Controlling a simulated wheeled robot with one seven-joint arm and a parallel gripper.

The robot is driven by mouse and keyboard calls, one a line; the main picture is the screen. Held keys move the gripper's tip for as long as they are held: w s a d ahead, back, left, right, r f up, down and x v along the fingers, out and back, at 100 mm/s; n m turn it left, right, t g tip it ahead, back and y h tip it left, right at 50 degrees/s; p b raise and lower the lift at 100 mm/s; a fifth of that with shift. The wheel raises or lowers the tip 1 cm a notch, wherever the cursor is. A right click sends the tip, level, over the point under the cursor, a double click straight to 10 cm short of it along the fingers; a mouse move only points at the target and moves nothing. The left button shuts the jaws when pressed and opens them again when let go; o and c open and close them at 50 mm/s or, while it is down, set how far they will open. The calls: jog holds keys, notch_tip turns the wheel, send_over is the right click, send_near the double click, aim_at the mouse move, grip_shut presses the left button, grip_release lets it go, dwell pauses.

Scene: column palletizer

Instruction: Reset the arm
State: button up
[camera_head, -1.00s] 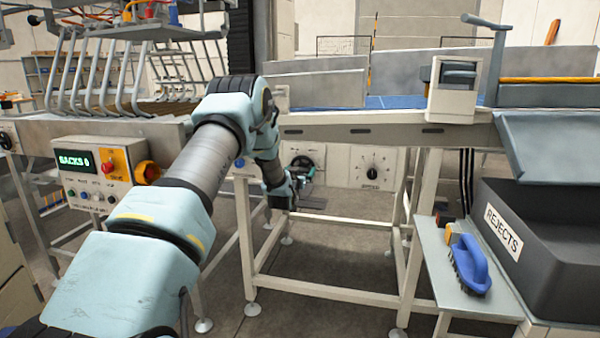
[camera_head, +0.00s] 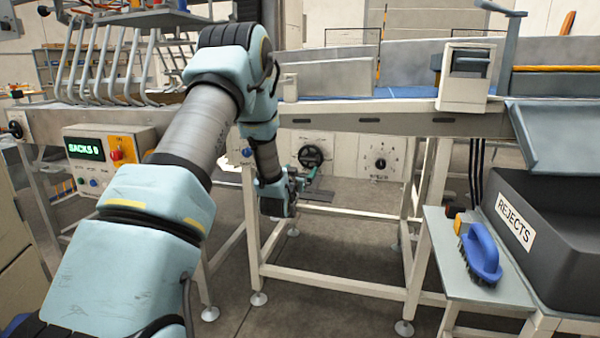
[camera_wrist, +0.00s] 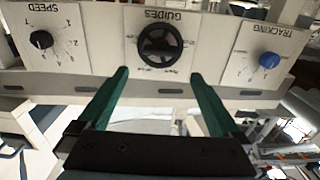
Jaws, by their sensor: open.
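My gripper (camera_head: 304,180) is at the end of my light blue arm, low in front of the conveyor frame and near the panel with the black handwheel (camera_head: 311,156). In the wrist view my gripper (camera_wrist: 160,82) shows two green fingers spread apart with nothing between them. The handwheel, marked GUIDES, shows just beyond the fingertips in the wrist view (camera_wrist: 160,45), upside down. I cannot tell the exact gap, but the fingers are not closed on it.
A SPEED dial (camera_wrist: 41,40) and a blue TRACKING knob (camera_wrist: 269,60) flank the handwheel. A control box (camera_head: 100,155) stands left. At right are a blue brush (camera_head: 480,253) on a small shelf (camera_head: 440,235) and a dark REJECTS bin (camera_head: 555,235). Frame legs stand below the conveyor.

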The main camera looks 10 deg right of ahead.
jog(key=s+a+r+n+g+y+p, duration=0.1)
jog(key=s+a+r+g+y+p, duration=0.25)
jog(key=a, duration=0.35)
jog(key=s+a+r+n+g+y+p, duration=0.1)
jog(key=s+a+r+g+y+p, duration=0.1)
jog(key=s+a, duration=0.35)
jog(key=s+a+r+n+g+y+p, duration=0.1)
jog(key=s+a+r+g+p, duration=0.1)
jog(key=s+a+g, duration=0.2)
jog(key=s+a+r+n+g+y+p, duration=0.1)
jog(key=s+a+r+g+y+p, duration=0.1)
jog(key=s+a, duration=0.9)
jog(key=s+g+p, duration=0.1)
jog(key=s+g, duration=0.1)
jog(key=s, duration=0.8)
jog(key=shift+a+n+g, duration=0.15)
jog(key=shift+n+g, duration=0.15)
jog(key=shift+g, duration=0.05)
jog(key=shift+r, duration=0.1)
